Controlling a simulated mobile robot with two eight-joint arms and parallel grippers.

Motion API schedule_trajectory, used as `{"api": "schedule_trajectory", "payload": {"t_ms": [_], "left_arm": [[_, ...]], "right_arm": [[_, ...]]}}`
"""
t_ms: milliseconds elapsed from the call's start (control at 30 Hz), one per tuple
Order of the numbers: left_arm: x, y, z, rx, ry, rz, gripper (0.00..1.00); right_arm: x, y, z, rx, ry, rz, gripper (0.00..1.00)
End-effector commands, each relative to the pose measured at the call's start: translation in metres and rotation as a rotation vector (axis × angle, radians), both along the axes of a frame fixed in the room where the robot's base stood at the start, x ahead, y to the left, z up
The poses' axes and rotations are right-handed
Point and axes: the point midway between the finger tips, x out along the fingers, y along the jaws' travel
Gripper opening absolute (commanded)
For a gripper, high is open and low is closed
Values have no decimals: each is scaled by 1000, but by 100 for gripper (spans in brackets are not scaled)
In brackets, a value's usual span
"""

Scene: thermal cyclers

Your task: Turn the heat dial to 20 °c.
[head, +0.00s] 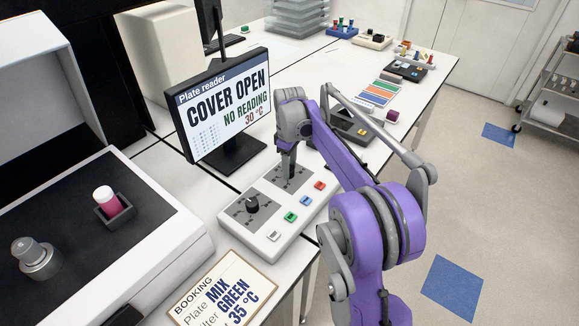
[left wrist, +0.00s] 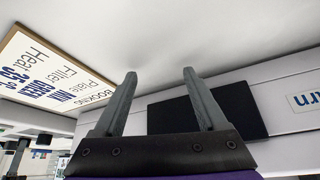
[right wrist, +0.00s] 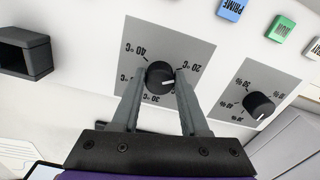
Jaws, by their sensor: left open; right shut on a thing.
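The heat dial (right wrist: 157,72) is a black round knob on a grey scale plate (right wrist: 195,42) with °C marks. The 40, 30 and 20 °C marks show in the right wrist view; the right finger covers part of the scale. Its white pointer line points right, toward that finger and below the 20 °C mark. My right gripper (right wrist: 161,76) is shut on the dial, one finger on each side. In the head view, my right gripper (head: 288,168) reaches down onto the control panel (head: 268,200). My left gripper (left wrist: 160,74) is open and empty, facing a pale surface.
A second dial (head: 252,204) and several coloured buttons share the panel. The monitor (head: 228,105) reads COVER OPEN, NO READING, 30 °C. A booking card (head: 222,290) reads MIX, GREEN, 35 °C. A pink-filled tube (head: 105,200) stands in a holder in the open reader at left.

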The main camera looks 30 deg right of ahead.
Motion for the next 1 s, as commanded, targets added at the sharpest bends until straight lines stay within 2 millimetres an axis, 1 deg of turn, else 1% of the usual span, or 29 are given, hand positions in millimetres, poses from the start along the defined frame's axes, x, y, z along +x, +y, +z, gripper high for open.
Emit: {"api": "schedule_trajectory", "payload": {"t_ms": [367, 400, 533, 833, 933, 1000], "left_arm": [[0, 0, 0, 0, 0, 0, 74], [0, 0, 0, 0, 0, 0, 74], [0, 0, 0, 0, 0, 0, 74], [0, 0, 0, 0, 0, 0, 74], [0, 0, 1, 0, -1, 0, 74], [1, 0, 2, 0, -2, 0, 74]], "right_arm": [[0, 0, 1, 0, -1, 5, 0], [0, 0, 1, 0, -1, 4, 51], [0, 0, 0, 0, -1, 4, 74], [0, 0, 1, 0, 0, 3, 74], [0, 0, 9, 0, 0, 3, 74], [0, 0, 19, -1, -1, 3, 74]]}}
